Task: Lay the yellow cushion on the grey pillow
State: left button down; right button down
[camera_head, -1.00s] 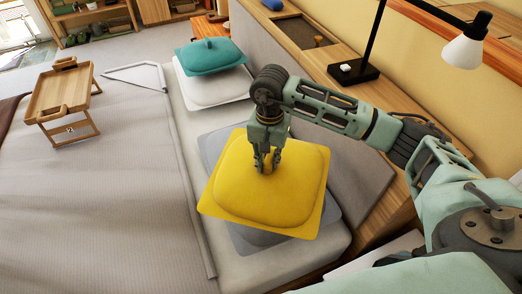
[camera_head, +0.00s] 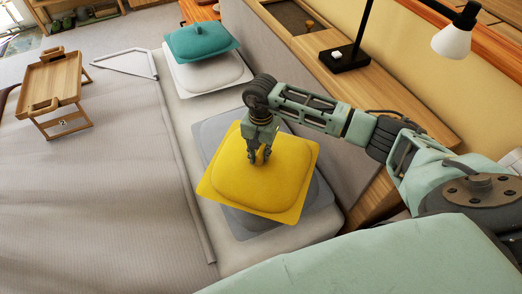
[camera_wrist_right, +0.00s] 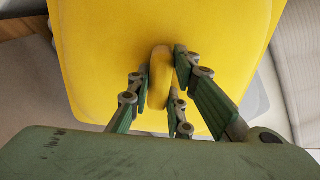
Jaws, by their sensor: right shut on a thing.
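The yellow cushion (camera_head: 252,185) hangs or rests over the grey pillow (camera_head: 222,128) in the head view, slightly tilted and set towards the lower left. The pillow's edges show above and to the right and below it; its middle is hidden. I cannot tell whether the two touch. My right gripper (camera_head: 259,160) points down at the cushion's middle. In the right wrist view, the right gripper (camera_wrist_right: 161,92) is shut on the cushion's raised yellow handle (camera_wrist_right: 160,68), and the cushion fills much of the picture. My left gripper is not in view.
A teal cushion (camera_head: 201,42) lies on a white pillow (camera_head: 207,73) farther up the bed. A wooden tray table (camera_head: 62,85) stands on the bed's grey cover (camera_head: 80,200). A wooden ledge (camera_head: 390,100) with a black lamp (camera_head: 350,58) runs along the right.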

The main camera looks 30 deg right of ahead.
jog(key=shift+f, duration=0.4)
jog(key=shift+f, duration=0.15)
jog(key=c, duration=1.6)
grip_release()
